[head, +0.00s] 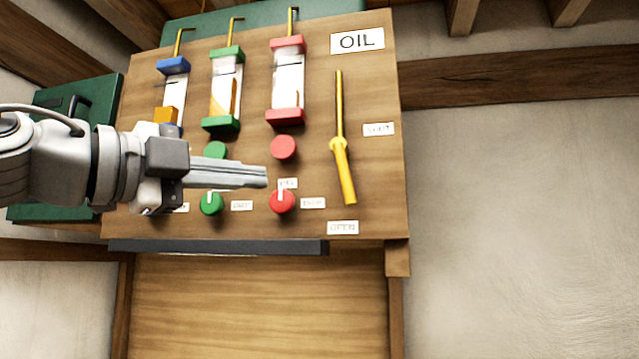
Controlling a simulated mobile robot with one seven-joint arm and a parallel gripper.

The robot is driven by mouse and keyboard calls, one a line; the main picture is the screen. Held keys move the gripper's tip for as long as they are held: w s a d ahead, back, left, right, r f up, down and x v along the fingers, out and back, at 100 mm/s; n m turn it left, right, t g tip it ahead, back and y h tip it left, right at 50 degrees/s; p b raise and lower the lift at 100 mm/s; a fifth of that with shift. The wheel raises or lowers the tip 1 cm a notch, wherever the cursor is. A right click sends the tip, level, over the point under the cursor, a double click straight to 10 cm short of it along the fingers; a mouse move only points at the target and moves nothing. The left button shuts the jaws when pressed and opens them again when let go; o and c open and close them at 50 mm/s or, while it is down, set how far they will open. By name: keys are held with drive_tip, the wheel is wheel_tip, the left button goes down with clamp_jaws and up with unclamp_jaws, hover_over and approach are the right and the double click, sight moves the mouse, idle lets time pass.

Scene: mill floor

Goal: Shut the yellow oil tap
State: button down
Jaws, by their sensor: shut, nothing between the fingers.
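The yellow oil tap (341,160) is on the right side of the upright wooden panel, under the white OIL sign (357,41). Its handle points down, towards the white OPEN label (343,227). A second white label (378,129), hard to read, is to the right of the tap's hub. A thin yellow pipe runs up from the hub. My gripper (266,177) reaches in from the left, its fingers shut and empty. Its tips point right and are to the left of the tap handle, apart from it in the picture.
Red (282,201) and green (212,203) knobs are on the panel around my fingertips. Above are red (284,148) and green (215,150) round pieces and gauges with blue, green and red ends. A dark ledge (220,247) runs below. The plaster wall (510,200) at right is bare.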

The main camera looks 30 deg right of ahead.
sight(345, 185)
drive_tip(key=shift+d, duration=0.15)
drive_tip(key=p+x, duration=0.2)
drive_tip(key=x, duration=1.1)
drive_tip(key=shift+w+d, duration=0.1)
drive_tip(key=shift+d, duration=0.3)
drive_tip(key=shift+f, duration=0.15)
drive_tip(key=shift+d+n+b, duration=0.1)
drive_tip(key=shift+n+b, duration=0.2)
drive_tip(key=shift+b, duration=0.15)
